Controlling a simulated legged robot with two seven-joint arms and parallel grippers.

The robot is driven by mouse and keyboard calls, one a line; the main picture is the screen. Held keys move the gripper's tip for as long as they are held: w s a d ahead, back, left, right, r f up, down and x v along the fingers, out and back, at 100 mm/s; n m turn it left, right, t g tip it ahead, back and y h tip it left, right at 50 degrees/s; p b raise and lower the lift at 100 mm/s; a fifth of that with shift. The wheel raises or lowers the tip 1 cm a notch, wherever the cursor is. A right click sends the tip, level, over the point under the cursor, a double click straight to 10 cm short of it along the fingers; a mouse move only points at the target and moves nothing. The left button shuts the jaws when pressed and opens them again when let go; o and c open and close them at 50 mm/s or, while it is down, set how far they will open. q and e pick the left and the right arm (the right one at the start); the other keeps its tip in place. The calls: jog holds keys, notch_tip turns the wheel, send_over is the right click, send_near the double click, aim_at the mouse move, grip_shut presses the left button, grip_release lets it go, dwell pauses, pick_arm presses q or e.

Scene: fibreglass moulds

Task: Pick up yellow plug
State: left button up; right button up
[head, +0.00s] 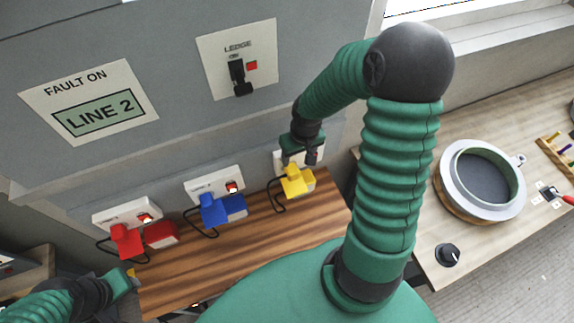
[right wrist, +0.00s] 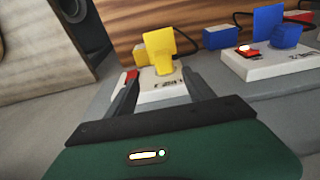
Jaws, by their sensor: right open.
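The yellow plug (head: 297,181) is at the rightmost white socket block, above the wooden ledge, with a dark cord looping beside it. In the right wrist view the yellow plug (right wrist: 159,47) stands ahead, roughly in line with the gap between my fingers. My right gripper (head: 303,157) is just over the plug in the head view; its two fingers (right wrist: 160,76) are apart with nothing held. I cannot tell whether they touch the plug. My left gripper (head: 130,277) is at the lower left below the red plug; its jaws are unclear.
A blue plug (head: 214,209) and a red plug (head: 126,241) sit at white socket blocks to the left. A grey panel with a black lever (head: 238,77) rises behind. The wooden ledge (head: 250,238) is mostly clear. A round mould (head: 482,180) is on the right bench.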

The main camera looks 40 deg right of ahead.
aim_at(292, 168)
jog(key=w+f, duration=0.1)
jog(key=f, duration=0.4)
jog(key=w+f, duration=0.1)
jog(key=f, duration=0.2)
jog(key=shift+w, duration=0.3)
jog(key=f, duration=0.3)
jog(key=shift+w+d+f+p, duration=0.1)
jog(key=shift+d+f+p, duration=0.2)
jog(key=shift+f+p, duration=0.1)
jog(key=shift+f, duration=0.1)
jog(key=shift+a, duration=0.25)
jog(key=shift+w+a, duration=0.1)
jog(key=shift+a, duration=0.05)
jog(key=c, duration=1)
pick_arm(q)
jog(key=shift+w+r, duration=0.1)
jog(key=shift+r, duration=0.1)
pick_arm(e)
jog(key=shift+d, duration=0.3)
grip_shut()
